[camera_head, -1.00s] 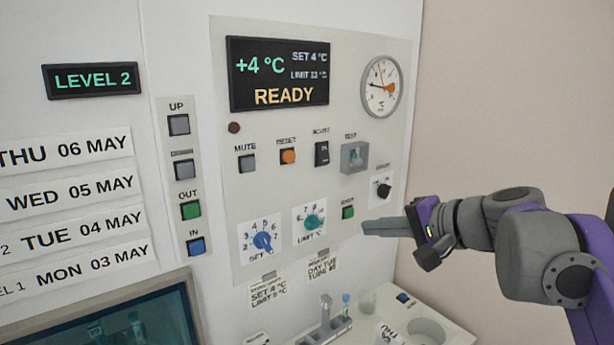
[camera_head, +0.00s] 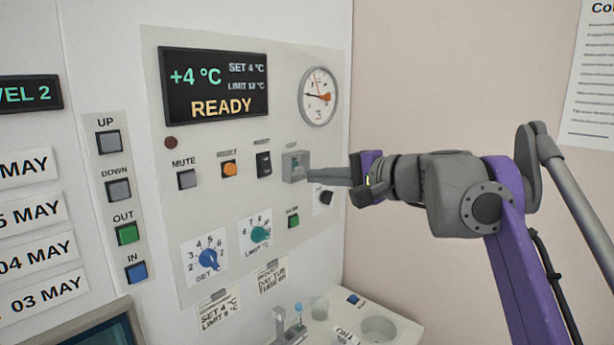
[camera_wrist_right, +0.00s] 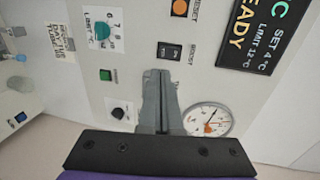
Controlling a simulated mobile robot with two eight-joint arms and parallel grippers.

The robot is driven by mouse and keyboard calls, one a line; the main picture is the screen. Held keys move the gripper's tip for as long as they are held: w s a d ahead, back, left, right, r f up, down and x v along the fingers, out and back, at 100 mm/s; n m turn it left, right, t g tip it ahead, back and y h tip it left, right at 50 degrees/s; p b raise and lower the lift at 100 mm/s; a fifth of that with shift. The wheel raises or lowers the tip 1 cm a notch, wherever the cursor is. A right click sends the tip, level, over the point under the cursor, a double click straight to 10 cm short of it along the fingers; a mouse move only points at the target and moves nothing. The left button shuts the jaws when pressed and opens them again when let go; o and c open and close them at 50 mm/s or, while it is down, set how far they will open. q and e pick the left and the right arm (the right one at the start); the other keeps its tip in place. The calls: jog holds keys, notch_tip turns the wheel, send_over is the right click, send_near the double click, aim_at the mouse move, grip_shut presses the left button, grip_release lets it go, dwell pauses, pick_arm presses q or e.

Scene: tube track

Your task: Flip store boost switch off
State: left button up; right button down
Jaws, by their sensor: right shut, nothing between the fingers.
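The boost switch (camera_head: 264,165) is a small black rocker on the pale control panel (camera_head: 200,145), right of the orange button. In the right wrist view the boost switch (camera_wrist_right: 169,52), labelled BOOST, lies just beyond my fingertips. Which way it is tipped is too small to tell. My right gripper (camera_head: 312,175) is shut and empty, pointing left at the panel. Its tips overlap the clear-covered box (camera_head: 294,166) in the head view; contact cannot be told. The fingers (camera_wrist_right: 159,76) hide that box in the right wrist view. My left gripper is out of view.
An orange button (camera_head: 229,169), a black knob (camera_head: 326,198), a green button (camera_head: 293,221) and a round gauge (camera_head: 318,96) surround the gripper. The display (camera_head: 213,86) reads READY. A shelf with a cup well (camera_head: 378,328) juts out below.

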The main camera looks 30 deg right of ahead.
aim_at(265, 176)
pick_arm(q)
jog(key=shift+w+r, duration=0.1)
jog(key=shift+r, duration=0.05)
pick_arm(e)
jog(key=x, duration=1.2)
jog(key=shift+w+f, duration=0.1)
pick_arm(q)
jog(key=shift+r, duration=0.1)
pick_arm(e)
jog(key=shift+w+a+f+t, duration=0.1)
jog(key=shift+w+a+t, duration=0.05)
jog(key=shift+w+t, duration=0.15)
pick_arm(q)
jog(key=shift+p, duration=0.3)
